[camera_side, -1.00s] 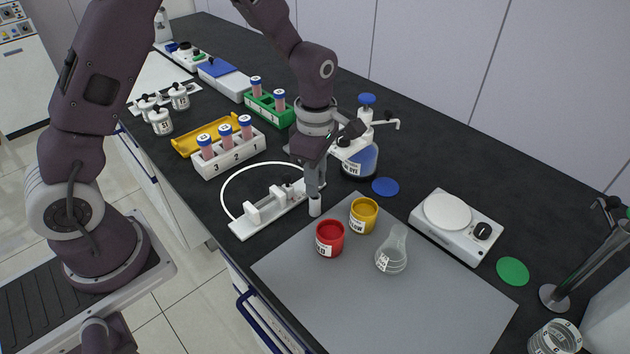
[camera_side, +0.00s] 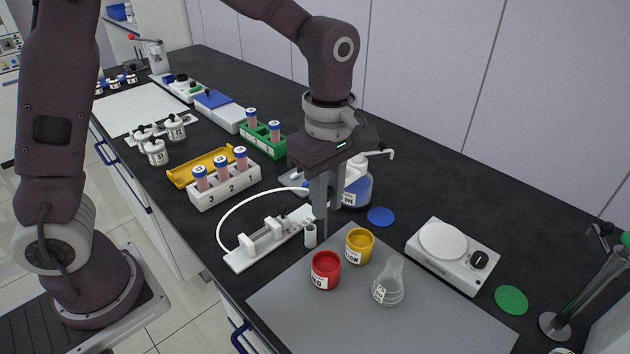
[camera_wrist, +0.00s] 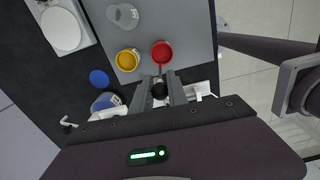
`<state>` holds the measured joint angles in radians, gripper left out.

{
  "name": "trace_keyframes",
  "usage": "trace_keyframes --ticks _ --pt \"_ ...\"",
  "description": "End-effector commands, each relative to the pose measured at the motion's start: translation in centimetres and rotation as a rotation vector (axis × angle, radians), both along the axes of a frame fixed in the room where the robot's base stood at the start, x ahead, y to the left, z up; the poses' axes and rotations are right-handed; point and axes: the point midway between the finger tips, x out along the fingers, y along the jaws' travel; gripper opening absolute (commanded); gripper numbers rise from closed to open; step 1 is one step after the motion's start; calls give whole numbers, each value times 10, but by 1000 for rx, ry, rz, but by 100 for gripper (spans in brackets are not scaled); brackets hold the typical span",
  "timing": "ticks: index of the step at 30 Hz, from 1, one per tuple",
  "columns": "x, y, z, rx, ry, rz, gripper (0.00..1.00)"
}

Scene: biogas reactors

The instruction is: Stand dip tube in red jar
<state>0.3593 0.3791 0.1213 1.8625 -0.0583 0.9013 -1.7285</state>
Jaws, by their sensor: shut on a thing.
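The red jar (camera_side: 325,271) stands open at the left of the grey mat. My gripper (camera_side: 326,212) is above the bench behind it, fingers down and close together. In the wrist view, the gripper (camera_wrist: 161,92) is shut on the dark round head of the dip tube (camera_wrist: 160,91). The dip tube's thin end seems to point toward the red jar (camera_wrist: 162,52), but the side view does not show it inside the jar.
The yellow jar (camera_side: 360,246) and a glass flask (camera_side: 388,287) stand close to the red jar on the grey mat (camera_side: 400,325). A blue-dye bottle (camera_side: 357,188) is behind the gripper. A white balance or hotplate (camera_side: 452,258) stands right. The mat's front is clear.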

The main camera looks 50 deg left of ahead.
Motion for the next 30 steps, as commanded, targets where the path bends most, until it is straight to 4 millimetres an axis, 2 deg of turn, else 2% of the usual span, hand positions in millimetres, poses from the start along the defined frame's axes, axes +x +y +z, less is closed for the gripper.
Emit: trace_keyframes --ticks 1,4,21,30 --pt "-5 -7 0 0 0 -45 0" --pt "-8 -12 -5 1 2 -82 0" --pt "-8 -11 -76 1 3 -77 0" --pt "-8 -12 -95 0 0 -77 0"
